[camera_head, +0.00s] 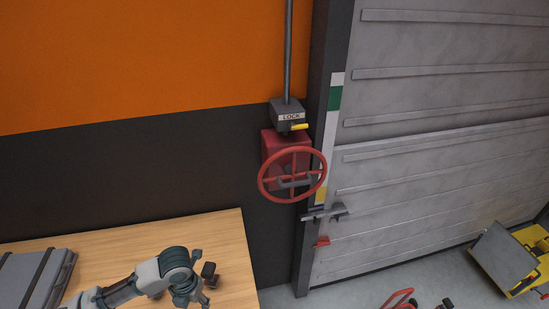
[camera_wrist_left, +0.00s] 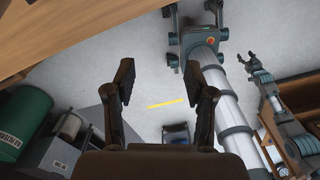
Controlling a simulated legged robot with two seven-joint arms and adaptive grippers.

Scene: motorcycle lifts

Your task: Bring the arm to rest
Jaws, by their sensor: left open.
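In the left wrist view my left gripper (camera_wrist_left: 160,80) is open, with its two dark fingers apart and nothing between them. Pale floor shows beyond the fingers. In the head view a grey and teal arm comes in from the lower left over the wooden table.
The wooden table (camera_head: 115,243) carries a grey case (camera_head: 30,278). A red handwheel (camera_head: 264,190) and a lock box (camera_head: 288,116) are on the wall beside the shutter door (camera_head: 440,150). A yellow machine (camera_head: 530,252) stands at right. A green cylinder (camera_wrist_left: 22,120) shows in the wrist view.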

